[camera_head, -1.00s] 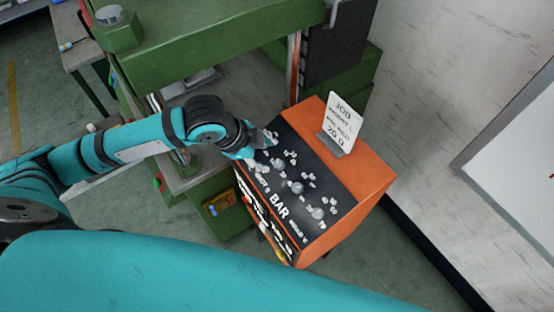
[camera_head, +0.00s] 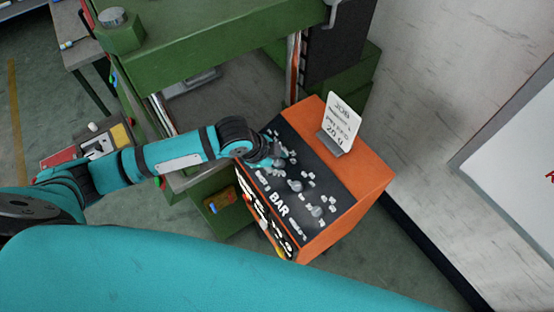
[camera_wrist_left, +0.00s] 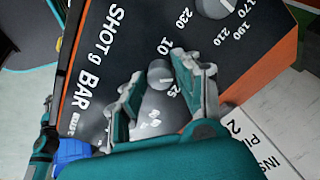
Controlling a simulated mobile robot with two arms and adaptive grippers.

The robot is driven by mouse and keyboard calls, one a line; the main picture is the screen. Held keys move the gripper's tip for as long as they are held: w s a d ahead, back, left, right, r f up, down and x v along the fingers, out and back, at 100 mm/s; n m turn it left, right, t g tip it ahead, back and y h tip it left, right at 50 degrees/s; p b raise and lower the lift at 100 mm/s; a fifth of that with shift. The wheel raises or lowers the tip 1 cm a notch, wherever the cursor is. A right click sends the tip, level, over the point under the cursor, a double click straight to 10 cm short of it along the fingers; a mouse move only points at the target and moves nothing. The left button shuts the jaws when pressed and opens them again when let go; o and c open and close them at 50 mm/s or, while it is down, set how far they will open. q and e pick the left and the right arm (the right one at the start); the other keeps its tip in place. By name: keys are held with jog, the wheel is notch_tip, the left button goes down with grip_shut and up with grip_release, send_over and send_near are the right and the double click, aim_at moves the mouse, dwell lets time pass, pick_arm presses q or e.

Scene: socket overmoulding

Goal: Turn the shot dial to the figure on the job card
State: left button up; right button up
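The shot dial, a small grey round knob (camera_wrist_left: 160,73), sits on the black panel beside the figures 10 and 25 in the left wrist view. The words SHOT g are printed to its left. My left gripper (camera_wrist_left: 158,68) is open, with one finger on each side of this knob; whether either finger touches it I cannot tell. In the head view the left gripper (camera_head: 274,154) is over the far-left part of the panel and hides the dial there. The job card (camera_head: 340,122) stands upright on the orange cabinet and appears to read 20 g. My right gripper is not in view.
The orange cabinet (camera_head: 365,180) carries other knobs (camera_head: 316,211) and a BAR label close by. Another dial (camera_wrist_left: 213,6) marked 170 to 230 is near the right finger. The green press (camera_head: 210,45) stands behind and left. A wall is at the right.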

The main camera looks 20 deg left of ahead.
pick_arm(q)
grip_shut()
jog(key=shift+r+m, duration=0.1)
jog(key=shift+m, duration=0.2)
jog(key=m+p, duration=0.1)
jog(key=m, duration=0.1)
jog(key=shift+m+p, duration=0.3)
jog(key=shift+p, duration=0.1)
jog(key=shift+m+p, duration=0.75)
jog(key=shift+m, duration=1.55)
